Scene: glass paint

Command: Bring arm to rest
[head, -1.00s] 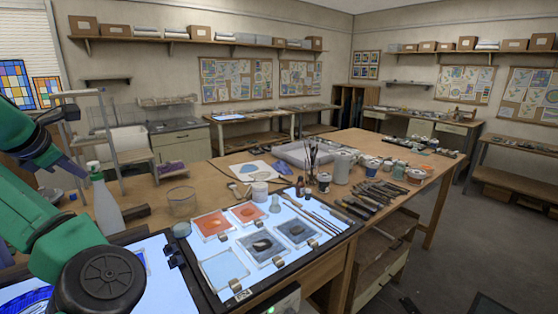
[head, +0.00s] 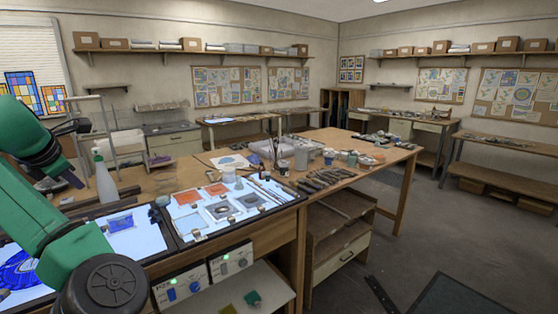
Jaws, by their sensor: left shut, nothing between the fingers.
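My left arm, green with a black joint, comes in from the left of the head view and is bent upward. My left gripper (head: 72,178) is at the left, raised near the white spray bottle (head: 104,180). Its dark fingers point down and to the right, are shut, and hold nothing. It looks apart from the bottle, though the depth between them is hard to tell. My right gripper is not in view.
The workbench holds a lit panel (head: 183,232) with orange and grey glass tiles. Jars (head: 301,158) and several tools (head: 325,178) stand and lie farther right. Open floor (head: 430,235) lies to the right.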

